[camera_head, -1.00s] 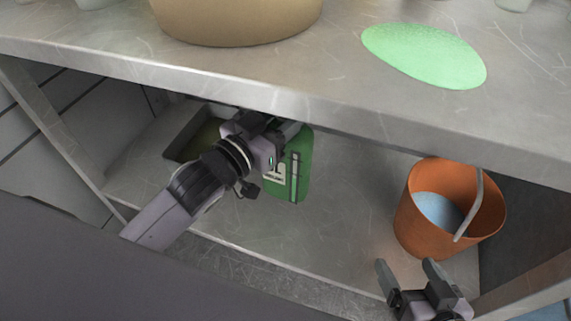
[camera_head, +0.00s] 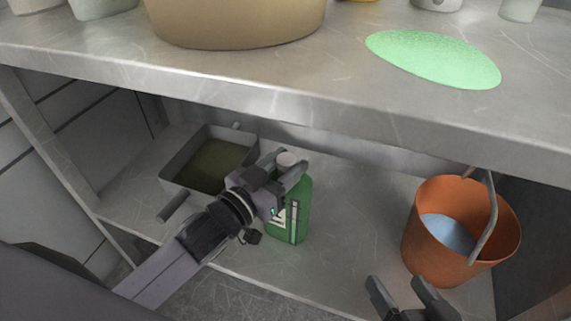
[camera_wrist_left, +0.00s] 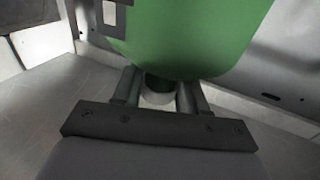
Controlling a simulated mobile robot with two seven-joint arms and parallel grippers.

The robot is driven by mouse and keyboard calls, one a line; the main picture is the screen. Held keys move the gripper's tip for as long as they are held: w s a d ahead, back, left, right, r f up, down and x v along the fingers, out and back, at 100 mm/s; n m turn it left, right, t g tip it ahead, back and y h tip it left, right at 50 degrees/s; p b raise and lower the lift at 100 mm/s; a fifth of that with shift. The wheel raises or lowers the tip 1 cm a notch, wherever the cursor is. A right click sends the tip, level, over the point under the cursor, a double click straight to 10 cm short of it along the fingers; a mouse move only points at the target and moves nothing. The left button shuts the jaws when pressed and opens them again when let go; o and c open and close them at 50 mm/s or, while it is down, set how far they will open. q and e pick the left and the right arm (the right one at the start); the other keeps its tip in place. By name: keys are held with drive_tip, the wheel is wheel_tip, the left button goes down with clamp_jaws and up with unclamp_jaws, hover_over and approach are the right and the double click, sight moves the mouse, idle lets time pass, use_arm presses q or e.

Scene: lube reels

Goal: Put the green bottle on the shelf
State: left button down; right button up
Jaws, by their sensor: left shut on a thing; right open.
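The green bottle (camera_head: 303,205) has a white cap and a label, and is roughly upright over the lower shelf (camera_head: 350,210). My left gripper (camera_head: 287,168) is shut on the bottle's neck, just below the cap. In the left wrist view the green bottle (camera_wrist_left: 185,35) fills the top, with its neck and pale cap between the fingers of the left gripper (camera_wrist_left: 158,92). I cannot tell whether the bottle's base touches the shelf. My right gripper (camera_head: 405,290) is open and empty at the bottom, in front of the shelf.
A grey tray of dark liquid (camera_head: 168,168) lies left of the bottle. An orange bucket (camera_head: 425,255) with bluish contents stands at the right. The worktop's front edge (camera_head: 250,95) overhangs the shelf. Bare shelf lies between bottle and bucket. A light green disc (camera_head: 435,58) lies on the worktop.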

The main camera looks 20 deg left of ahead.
use_arm(q)
drive_tip(key=c, duration=0.6)
unclamp_jaws()
drive_tip(key=shift+f, duration=0.1)
drive_tip(key=shift+r, duration=0.2)
drive_tip(key=p+v, duration=0.2)
drive_tip(key=v, duration=1)
drive_tip(key=d+f+g, duration=0.1)
drive_tip(key=d+f, duration=0.1)
drive_tip(key=s+d+f+n+g, duration=0.1)
drive_tip(key=d+f+g, duration=0.1)
drive_tip(key=f, duration=0.1)
drive_tip(key=s+d+f+g, duration=0.1)
drive_tip(key=d+f+g, duration=0.1)
drive_tip(key=d+f, duration=0.1)
drive_tip(key=shift+s+f+n+y, duration=0.2)
drive_tip(key=shift+n+y, duration=0.1)
drive_tip(key=shift+y, duration=0.1)
use_arm(e)
drive_tip(key=shift+s+d+r+h, duration=0.1)
drive_tip(key=shift+d+h, duration=0.15)
drive_tip(key=shift+d, duration=0.15)
drive_tip(key=shift+s+d+r+h, duration=0.1)
drive_tip(key=shift+d+h, duration=0.15)
drive_tip(key=shift+d, duration=0.15)
